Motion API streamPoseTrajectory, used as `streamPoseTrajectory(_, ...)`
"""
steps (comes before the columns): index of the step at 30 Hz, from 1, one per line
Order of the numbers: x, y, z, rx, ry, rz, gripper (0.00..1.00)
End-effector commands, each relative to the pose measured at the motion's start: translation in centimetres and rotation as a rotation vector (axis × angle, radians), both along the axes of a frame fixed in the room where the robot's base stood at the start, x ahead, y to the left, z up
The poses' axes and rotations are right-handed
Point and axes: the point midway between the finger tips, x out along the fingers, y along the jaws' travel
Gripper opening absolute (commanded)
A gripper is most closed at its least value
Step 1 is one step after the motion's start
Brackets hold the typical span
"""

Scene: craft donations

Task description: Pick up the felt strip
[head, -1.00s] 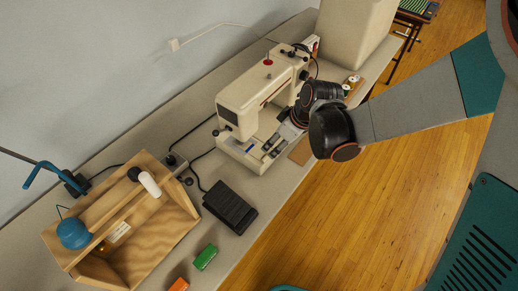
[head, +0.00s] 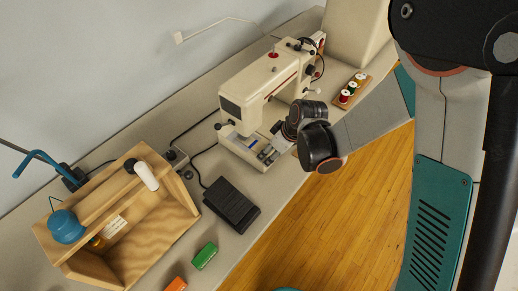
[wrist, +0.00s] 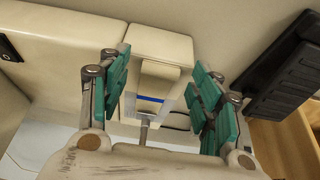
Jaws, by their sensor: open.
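A narrow blue strip (wrist: 151,98), which looks like the felt strip, lies on the pale bed of the sewing machine (head: 262,88). It shows between my fingers in the wrist view, but its cloth texture is too small to make out. In the head view it is a tiny blue mark (head: 236,138) by the machine's base. My gripper (wrist: 165,95) is open and empty, with green finger pads to either side of the strip's line of sight. It also shows in the head view (head: 267,153), over the right part of the machine bed. I cannot tell its height above the strip.
The machine's arm overhangs the bed closely. A black foot pedal (head: 231,204) lies in front, with cables behind. A wooden box (head: 125,250), a green block (head: 205,256) and an orange block (head: 176,284) are at the left. A spool rack (head: 355,88) stands behind my arm.

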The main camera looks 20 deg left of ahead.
Motion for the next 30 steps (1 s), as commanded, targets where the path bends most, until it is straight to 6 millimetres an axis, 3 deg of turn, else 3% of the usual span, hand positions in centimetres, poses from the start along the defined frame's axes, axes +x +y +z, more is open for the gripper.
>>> streamPoseTrajectory(3,0.0,0.0,0.1,0.000,0.000,0.000,0.58)
streamPoseTrajectory(9,0.0,0.0,0.1,0.000,0.000,0.000,0.27)
streamPoseTrajectory(10,0.0,0.0,0.1,0.000,0.000,0.000,0.25)
streamPoseTrajectory(27,0.0,-0.1,1.0,0.000,0.000,0.000,0.25)
streamPoseTrajectory(30,-0.5,-1.4,0.8,0.000,0.000,-0.002,0.25)
